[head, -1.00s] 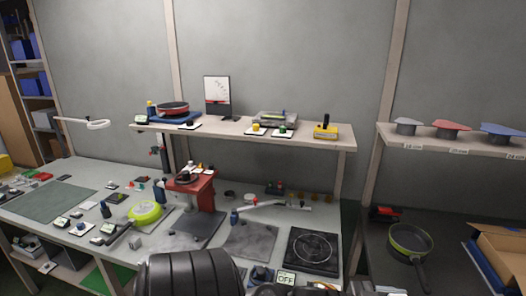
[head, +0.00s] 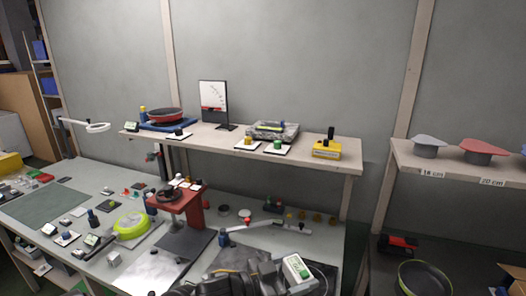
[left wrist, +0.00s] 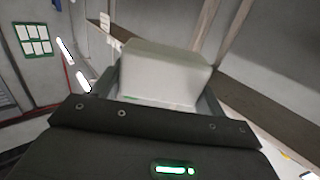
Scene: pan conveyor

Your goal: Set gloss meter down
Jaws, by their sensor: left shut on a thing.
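The gloss meter (head: 298,268), a small white and green block with a display, is in my left gripper (head: 283,276) at the bottom of the head view. It is above the front right part of the workbench (head: 128,271). In the left wrist view, the pale block-shaped gloss meter (left wrist: 165,72) sits between the two fingers of my left gripper (left wrist: 160,88), which is shut on it. My wrist and the meter hide part of the bench below. I cannot tell the gap between meter and bench. My right gripper does not show.
A raised shelf (head: 215,137) behind carries a red pan (head: 165,116), a grey case and a yellow device (head: 327,149). A green-rimmed pan (head: 425,280) is at the right.

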